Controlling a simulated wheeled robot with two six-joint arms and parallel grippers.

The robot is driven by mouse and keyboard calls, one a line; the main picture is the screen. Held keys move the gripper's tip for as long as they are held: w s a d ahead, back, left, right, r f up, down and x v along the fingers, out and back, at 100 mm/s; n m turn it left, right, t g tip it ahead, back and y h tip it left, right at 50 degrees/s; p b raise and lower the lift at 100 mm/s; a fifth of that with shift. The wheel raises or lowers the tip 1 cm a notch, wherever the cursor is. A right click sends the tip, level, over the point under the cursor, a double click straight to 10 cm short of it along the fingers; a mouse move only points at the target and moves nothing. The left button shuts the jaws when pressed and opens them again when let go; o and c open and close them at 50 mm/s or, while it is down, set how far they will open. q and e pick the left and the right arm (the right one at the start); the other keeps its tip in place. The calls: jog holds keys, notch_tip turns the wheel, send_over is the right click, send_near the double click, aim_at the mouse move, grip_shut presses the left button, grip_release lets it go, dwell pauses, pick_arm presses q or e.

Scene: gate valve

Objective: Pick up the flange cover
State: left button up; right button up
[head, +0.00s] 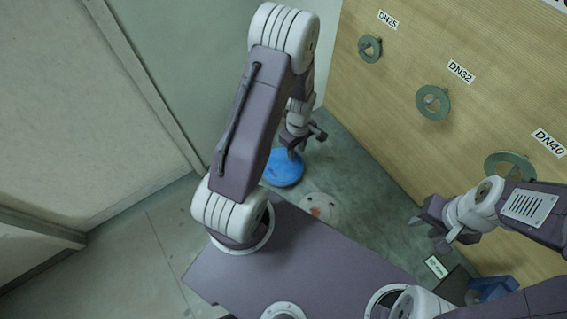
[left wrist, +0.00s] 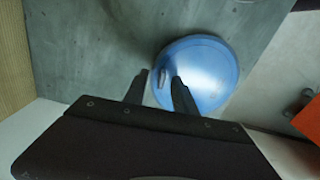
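The flange cover appears to be the blue round disc (head: 284,170) lying on the grey surface below my left gripper (head: 306,145). The right finger overlaps the disc's left part. My right gripper (head: 428,231) is at the right, fingers apart and empty, away from the disc.
A wooden panel (head: 460,60) holds green flanges labelled DN25 (head: 370,48), DN32 (head: 432,102) and DN40 (head: 508,166). A whitish rounded object (head: 321,208) lies near the disc. A blue block (head: 493,288) is at lower right. An orange object (left wrist: 308,118) shows in the left wrist view.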

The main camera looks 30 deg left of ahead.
pick_arm(q)
jog(key=shift+s+r, duration=0.15)
jog(key=shift+s, duration=0.05)
grip_shut()
jog(key=shift+w, duration=0.1)
